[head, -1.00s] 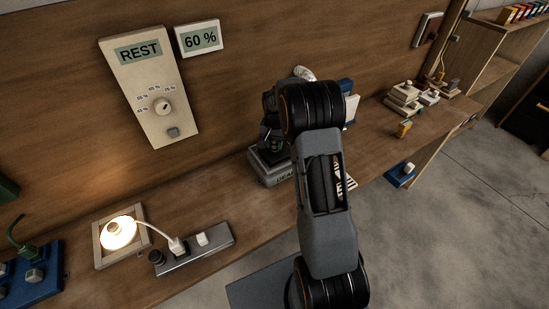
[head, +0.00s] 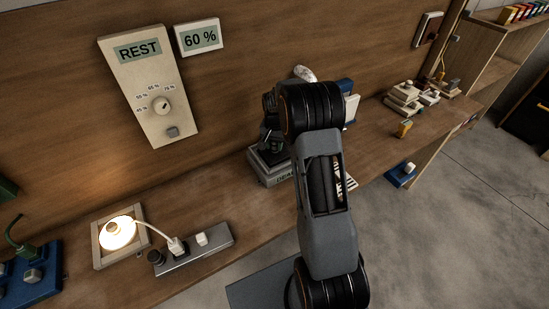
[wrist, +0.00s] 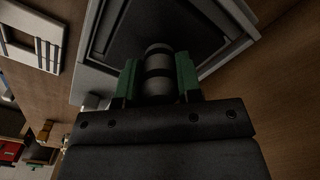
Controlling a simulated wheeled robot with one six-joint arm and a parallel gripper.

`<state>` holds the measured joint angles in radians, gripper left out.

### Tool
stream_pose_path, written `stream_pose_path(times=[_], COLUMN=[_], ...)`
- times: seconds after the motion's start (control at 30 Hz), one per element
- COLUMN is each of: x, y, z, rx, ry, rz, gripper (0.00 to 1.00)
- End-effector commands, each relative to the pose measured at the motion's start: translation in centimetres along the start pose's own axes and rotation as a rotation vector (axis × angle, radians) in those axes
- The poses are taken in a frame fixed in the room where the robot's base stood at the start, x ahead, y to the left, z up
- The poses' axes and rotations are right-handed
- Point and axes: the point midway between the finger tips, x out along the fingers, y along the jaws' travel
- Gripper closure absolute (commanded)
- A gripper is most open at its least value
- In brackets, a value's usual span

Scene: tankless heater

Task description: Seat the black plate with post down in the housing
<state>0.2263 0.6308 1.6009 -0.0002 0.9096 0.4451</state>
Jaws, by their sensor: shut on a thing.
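In the wrist view, my gripper (wrist: 158,84) has green fingertips shut on the banded grey-and-black post (wrist: 159,57). The post stands on the black plate (wrist: 140,20), which shows as a dark area inside the pale grey frame of the housing (wrist: 240,22). I cannot tell whether the plate lies fully down in the housing or is slightly above it. In the head view, the grey housing (head: 262,176) sits on the bench, and my arm hides most of it. My gripper (head: 276,146) is partly visible just above it there; the plate is hidden.
A power strip (head: 200,249) and a lit lamp (head: 118,232) stand to the left on the bench. A white slotted rack (wrist: 35,45) lies beside the housing. Stacked pale blocks (head: 405,97) and a yellow piece (head: 404,128) are to the right. The wall panel (head: 150,90) reads REST.

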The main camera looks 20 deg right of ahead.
Motion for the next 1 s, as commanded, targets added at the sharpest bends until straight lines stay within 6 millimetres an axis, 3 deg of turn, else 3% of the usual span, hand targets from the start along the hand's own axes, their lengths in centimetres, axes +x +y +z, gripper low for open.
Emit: stream_pose_path(times=[1.0], x=[1.2], y=[0.0], z=[0.0], rx=[0.0], ry=[0.001], rz=[0.0], gripper=[0.98])
